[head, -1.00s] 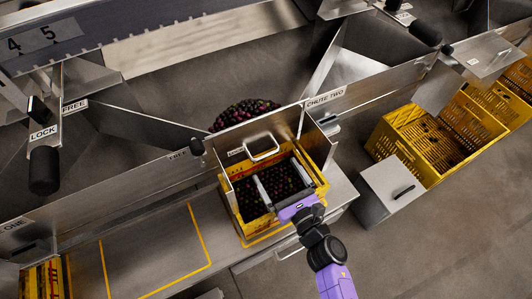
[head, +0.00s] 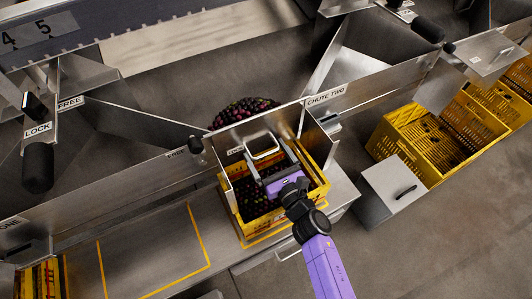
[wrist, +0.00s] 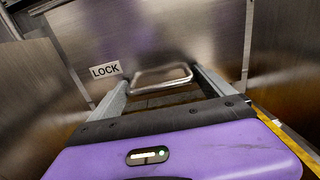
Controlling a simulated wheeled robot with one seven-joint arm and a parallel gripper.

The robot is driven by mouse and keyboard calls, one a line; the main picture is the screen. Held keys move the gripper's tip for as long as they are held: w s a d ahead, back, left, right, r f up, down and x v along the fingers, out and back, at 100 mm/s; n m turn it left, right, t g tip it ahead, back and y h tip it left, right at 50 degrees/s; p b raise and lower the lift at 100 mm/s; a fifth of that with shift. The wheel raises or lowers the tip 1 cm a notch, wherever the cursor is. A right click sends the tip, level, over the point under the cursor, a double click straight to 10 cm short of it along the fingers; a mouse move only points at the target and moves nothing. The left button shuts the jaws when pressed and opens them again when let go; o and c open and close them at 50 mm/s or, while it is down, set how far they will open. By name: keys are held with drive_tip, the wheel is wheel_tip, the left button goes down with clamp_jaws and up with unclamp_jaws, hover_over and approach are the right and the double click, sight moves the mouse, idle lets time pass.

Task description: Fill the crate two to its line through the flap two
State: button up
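Crate two is a yellow crate (head: 239,228) under chute two (head: 325,97), on the steel shelf. Dark red and green fruit (head: 254,207) lies inside it; my gripper hides part of it and I cannot make out its fill line. Flap two (head: 240,137) is an upright steel plate above the crate's far side, with a bar handle; its handle also shows in the wrist view (wrist: 162,76). A fruit heap (head: 243,112) sits behind the flap. My gripper (head: 265,156) is open, its fingers spread on either side of the handle, not visibly gripping it.
Steel side plates (head: 318,145) flank the crate closely. Empty yellow crates (head: 410,150) stand at the right, near a steel box (head: 393,187) with a black handle. A yellow-outlined shelf space (head: 150,255) at left is bare. A "LOCK" label (wrist: 105,71) is left of the handle.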

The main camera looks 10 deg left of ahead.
drive_tip(key=shift+s+a, duration=0.1)
drive_tip(key=shift+a, duration=0.05)
drive_tip(key=c, duration=1.3)
drive_tip(key=shift+o, duration=0.2)
drive_tip(key=shift+s+r+p, duration=0.2)
drive_tip(key=shift+r+p, duration=0.2)
drive_tip(key=shift+p, duration=0.85)
drive_tip(key=s+g+p, duration=0.1)
drive_tip(key=p, duration=0.3)
drive_tip(key=d+r+g+h+p, duration=0.1)
drive_tip(key=p, duration=0.3)
drive_tip(key=shift+s+d, duration=0.1)
drive_tip(key=shift+s, duration=0.25)
drive_tip(key=shift+s+d+r+g+p, duration=0.1)
drive_tip(key=shift+s+d+g+p, duration=0.3)
drive_tip(key=shift+p, duration=0.75)
drive_tip(key=shift+s+r, duration=0.15)
drive_tip(key=shift+s, duration=0.3)
drive_tip(key=o, duration=1.8)
drive_tip(key=shift+d, duration=0.1)
